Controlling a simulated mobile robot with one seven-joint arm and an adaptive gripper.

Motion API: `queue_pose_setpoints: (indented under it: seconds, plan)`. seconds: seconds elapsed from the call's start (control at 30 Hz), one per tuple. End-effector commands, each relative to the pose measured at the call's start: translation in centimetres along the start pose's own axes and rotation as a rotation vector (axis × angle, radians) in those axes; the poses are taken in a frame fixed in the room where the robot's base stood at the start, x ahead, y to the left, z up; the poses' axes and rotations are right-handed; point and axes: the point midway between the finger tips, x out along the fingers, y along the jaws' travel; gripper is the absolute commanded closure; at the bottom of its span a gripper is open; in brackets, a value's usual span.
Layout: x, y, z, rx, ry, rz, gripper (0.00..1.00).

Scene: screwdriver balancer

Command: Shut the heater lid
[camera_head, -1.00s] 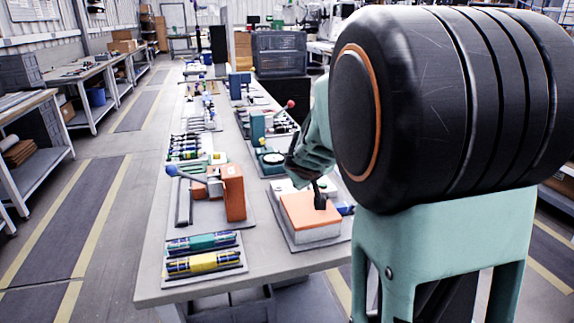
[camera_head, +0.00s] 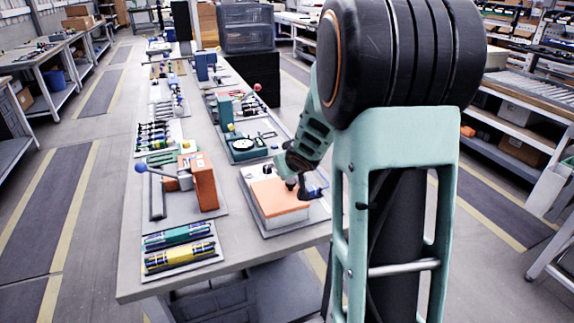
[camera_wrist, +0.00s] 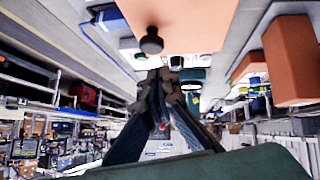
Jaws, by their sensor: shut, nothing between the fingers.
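The heater is a low box with a white base (camera_head: 285,220) and a flat orange lid (camera_head: 274,199). The lid appears to lie level on the base, with no clear gap in the head view. A black round knob (camera_wrist: 151,41) stands on the lid in the wrist view, where the orange lid surface (camera_wrist: 190,18) fills the top. My gripper (camera_head: 302,190) is at the right rear part of the lid in the head view. In the wrist view its fingers (camera_wrist: 160,78) are together and empty, apart from the knob in the picture. Contact with the lid cannot be told.
An orange block device with a blue-knobbed lever (camera_head: 205,182) stands left of the heater. A tray with teal and yellow cylinders (camera_head: 180,250) lies at the near corner. A green device with a round dial (camera_head: 243,146) stands behind the heater. The near table edge is clear.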

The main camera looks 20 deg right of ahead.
Motion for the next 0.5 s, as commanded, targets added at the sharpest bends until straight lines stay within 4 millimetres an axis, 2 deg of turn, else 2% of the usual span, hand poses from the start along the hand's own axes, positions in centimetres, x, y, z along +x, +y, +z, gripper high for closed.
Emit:
queue_pose_setpoints:
  seconds: [0.5]
  plan:
    - [0.71,0.45,0.71,0.013,-0.002,-0.015,1.0]
